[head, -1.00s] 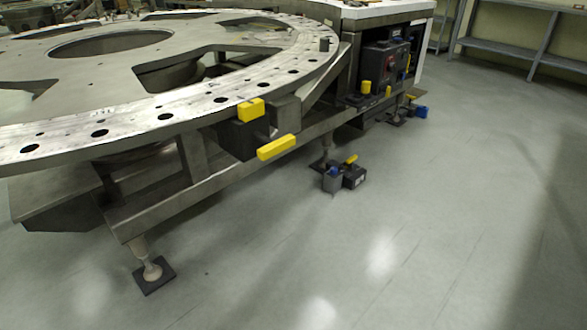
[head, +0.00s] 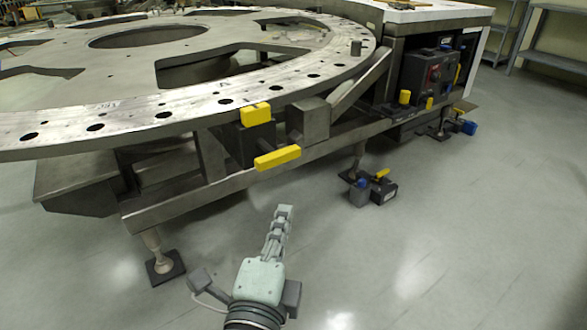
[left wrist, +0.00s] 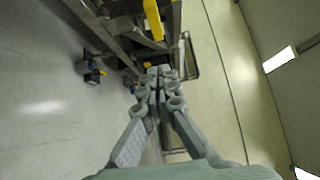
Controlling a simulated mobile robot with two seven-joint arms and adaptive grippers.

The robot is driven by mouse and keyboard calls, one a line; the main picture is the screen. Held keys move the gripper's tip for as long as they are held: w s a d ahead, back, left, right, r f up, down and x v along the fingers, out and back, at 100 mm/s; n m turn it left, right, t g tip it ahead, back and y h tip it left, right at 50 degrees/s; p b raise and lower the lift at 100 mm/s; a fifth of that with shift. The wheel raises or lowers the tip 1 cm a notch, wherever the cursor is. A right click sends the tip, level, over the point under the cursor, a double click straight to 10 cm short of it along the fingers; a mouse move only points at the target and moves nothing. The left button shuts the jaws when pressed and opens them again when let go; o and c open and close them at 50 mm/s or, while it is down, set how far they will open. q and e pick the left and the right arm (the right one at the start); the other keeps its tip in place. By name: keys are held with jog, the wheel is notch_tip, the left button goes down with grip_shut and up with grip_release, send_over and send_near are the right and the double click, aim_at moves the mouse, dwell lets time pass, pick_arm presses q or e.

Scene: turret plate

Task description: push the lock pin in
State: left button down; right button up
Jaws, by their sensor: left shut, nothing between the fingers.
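The round metal turret plate (head: 185,113) with a ring of dark holes fills the upper left of the head view. At its near rim is a dark block with a yellow-topped part (head: 255,114) and a yellow bar handle (head: 277,157) sticking out below it. I cannot tell for certain which yellow part is the lock pin. My left gripper (head: 283,212) is shut and empty, below and in front of the yellow handle, apart from it. In the left wrist view its fingers (left wrist: 158,75) are together, with a yellow bar (left wrist: 153,20) beyond them. My right gripper is not in view.
A control box (head: 432,72) with a red knob stands at the right of the frame. Small dark boxes (head: 384,191) with a yellow handle and a blue part lie on the floor. Shelves (head: 560,58) stand at the back right. The grey floor (head: 450,240) in front is clear.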

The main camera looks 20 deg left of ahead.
pick_arm(q)
jog(key=shift+a, duration=0.1)
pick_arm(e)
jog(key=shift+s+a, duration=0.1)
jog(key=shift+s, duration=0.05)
pick_arm(q)
jog(key=p, duration=0.3)
send_near(285, 159)
jog(key=w+d, duration=0.3)
jog(key=w+a, duration=0.2)
jog(key=shift+w+a, duration=0.1)
jog(key=shift+a, duration=0.3)
jog(key=shift+w+a+f, duration=0.1)
jog(key=shift+w+a, duration=0.2)
jog(key=shift+a, duration=0.05)
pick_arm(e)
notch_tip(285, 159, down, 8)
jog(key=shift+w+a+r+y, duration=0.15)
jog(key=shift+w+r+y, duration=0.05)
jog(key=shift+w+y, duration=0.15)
pick_arm(q)
jog(key=shift+a, duration=0.1)
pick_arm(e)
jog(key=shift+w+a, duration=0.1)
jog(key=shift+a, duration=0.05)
